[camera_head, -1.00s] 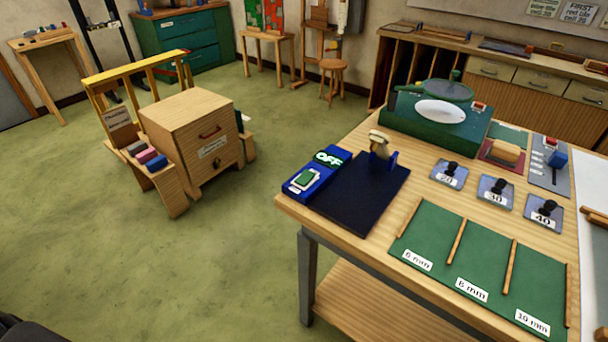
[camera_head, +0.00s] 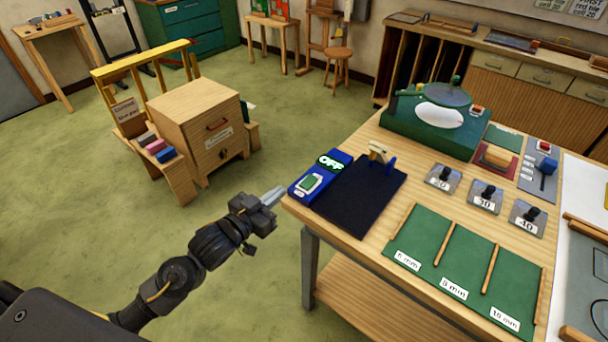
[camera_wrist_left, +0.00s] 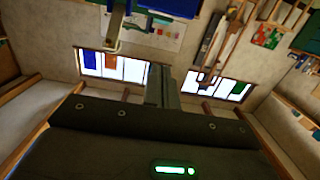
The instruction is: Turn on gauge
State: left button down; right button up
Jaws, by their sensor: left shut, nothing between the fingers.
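The gauge is a blue unit (camera_head: 303,194) at the left end of the bench, beside a dark navy mat (camera_head: 350,205). My left gripper (camera_head: 276,194) is shut and empty, just left of the bench's corner and close to the blue unit, apart from the switch. The left wrist view shows the wall, panels and part of my own arm, not the gauge. My right gripper is not in view.
A small beige-and-blue device (camera_head: 379,154) stands on the mat's far edge.

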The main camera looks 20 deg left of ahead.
pick_arm(q)
jog(key=shift+s+d+r, duration=0.15)
jog(key=shift+r, duration=0.5)
jog(key=p, duration=0.3)
send_over(305, 185)
jog(key=s, duration=0.1)
jog(key=shift+s+a+f, duration=0.1)
jog(key=shift+s+a, duration=0.05)
jog(key=shift+a, duration=0.15)
jog(key=f, duration=0.1)
jog(key=w+f, duration=0.1)
jog(key=f, duration=0.1)
jog(key=shift+d+f+p, duration=0.15)
jog(key=shift+p, duration=0.15)
jog(key=shift+f, duration=0.55)
jog(key=shift+d, duration=0.15)
